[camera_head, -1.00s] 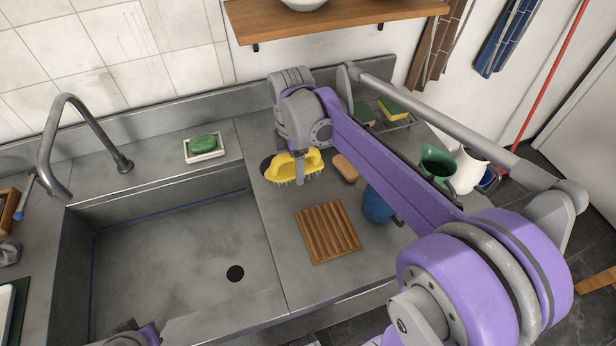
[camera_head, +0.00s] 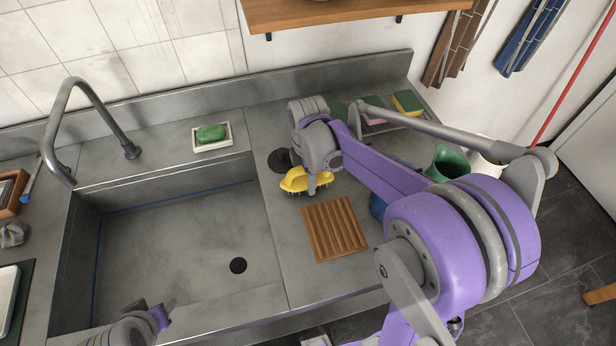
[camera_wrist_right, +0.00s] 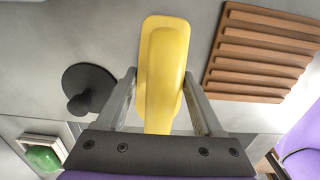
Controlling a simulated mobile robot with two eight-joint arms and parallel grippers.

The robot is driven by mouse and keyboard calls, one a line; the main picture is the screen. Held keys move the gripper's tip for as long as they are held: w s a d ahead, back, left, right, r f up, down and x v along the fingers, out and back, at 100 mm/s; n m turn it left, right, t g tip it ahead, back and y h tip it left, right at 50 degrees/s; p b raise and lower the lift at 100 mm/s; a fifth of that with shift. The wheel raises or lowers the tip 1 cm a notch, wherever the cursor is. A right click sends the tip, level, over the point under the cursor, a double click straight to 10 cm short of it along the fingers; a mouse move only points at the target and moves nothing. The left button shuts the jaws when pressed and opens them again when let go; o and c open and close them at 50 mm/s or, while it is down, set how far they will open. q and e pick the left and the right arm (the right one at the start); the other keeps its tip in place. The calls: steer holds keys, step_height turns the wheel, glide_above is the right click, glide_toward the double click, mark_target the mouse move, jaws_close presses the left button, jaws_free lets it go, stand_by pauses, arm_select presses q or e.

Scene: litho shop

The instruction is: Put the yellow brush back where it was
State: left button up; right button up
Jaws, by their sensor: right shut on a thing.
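The yellow brush (camera_head: 304,180), dark bristles down, is over the steel counter right of the sink, just behind the slatted wooden board (camera_head: 335,228). My right gripper (camera_head: 314,184) is shut on it. In the right wrist view the yellow brush (camera_wrist_right: 163,65) lies between the two fingers, with the wooden board (camera_wrist_right: 262,50) to its right and a black round plug (camera_wrist_right: 90,90) to its left. I cannot tell whether the bristles touch the counter. Part of my left arm's end (camera_head: 150,320) shows at the bottom left; its fingertips are not clear.
The black plug (camera_head: 280,160) lies behind the brush. A green soap in a white dish (camera_head: 198,147) stands behind the sink (camera_head: 180,245). A rack with sponges (camera_head: 407,103), a green jug (camera_head: 447,163) and a blue object (camera_head: 378,206) are near my right arm.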

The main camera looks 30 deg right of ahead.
arm_select(q)
steer(key=shift+f, duration=0.1)
arm_select(e)
steer(key=shift+f, duration=0.2)
arm_select(q)
steer(key=shift+f, duration=0.1)
arm_select(e)
steer(key=o, duration=0.9)
steer(key=shift+f, duration=0.1)
steer(key=shift+c, duration=0.2)
steer(key=o, duration=0.4)
steer(key=shift+o, duration=0.2)
